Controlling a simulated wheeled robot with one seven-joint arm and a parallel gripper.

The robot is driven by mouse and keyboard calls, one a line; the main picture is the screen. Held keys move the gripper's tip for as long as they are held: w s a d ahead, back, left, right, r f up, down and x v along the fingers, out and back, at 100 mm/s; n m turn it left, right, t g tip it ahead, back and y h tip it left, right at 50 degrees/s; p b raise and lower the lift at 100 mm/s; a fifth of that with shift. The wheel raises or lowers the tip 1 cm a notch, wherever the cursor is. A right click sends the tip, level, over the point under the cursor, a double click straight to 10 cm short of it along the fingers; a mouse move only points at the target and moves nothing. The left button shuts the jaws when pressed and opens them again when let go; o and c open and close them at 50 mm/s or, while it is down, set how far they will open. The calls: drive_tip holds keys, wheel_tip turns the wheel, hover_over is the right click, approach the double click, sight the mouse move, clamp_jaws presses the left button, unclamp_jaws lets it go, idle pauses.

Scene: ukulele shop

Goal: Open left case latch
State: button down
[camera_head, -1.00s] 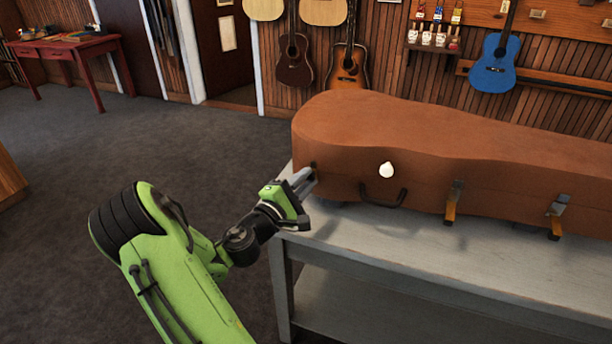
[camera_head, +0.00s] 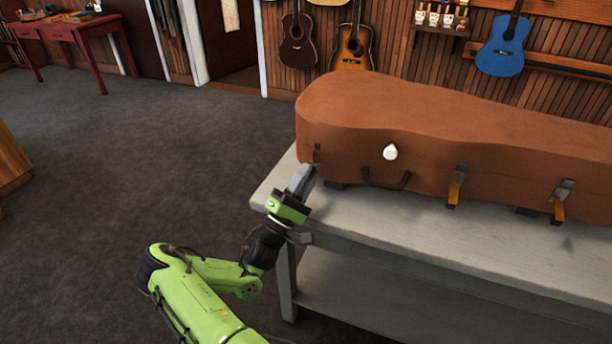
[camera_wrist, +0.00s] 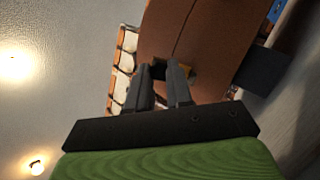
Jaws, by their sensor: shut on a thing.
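The brown instrument case (camera_head: 400,120) lies shut on a grey table. Its left latch (camera_head: 317,152) is a small brass piece at the left end of the front side. My gripper (camera_head: 307,172) reaches up to this latch from below, with its fingers shut on the latch's lower part. In the wrist view, the two dark fingertips (camera_wrist: 160,70) close together at the case side, with a brass bit of the latch (camera_wrist: 186,69) beside them. The fingers hide part of the latch, and its exact angle is hard to tell.
Two more latches, the middle one (camera_head: 456,186) and the right one (camera_head: 562,202), sit along the case front. The grey table (camera_head: 350,220) has bare room in front; open floor lies left.

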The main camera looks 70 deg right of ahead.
idle(0.3)
drive_tip(key=c, duration=1)
unclamp_jaws()
drive_tip(key=p+v, duration=0.1)
drive_tip(key=v, duration=1.4)
drive_tip(key=shift+w+a+f, duration=0.1)
drive_tip(key=shift+a+f, duration=0.15)
drive_tip(key=shift+f, duration=0.1)
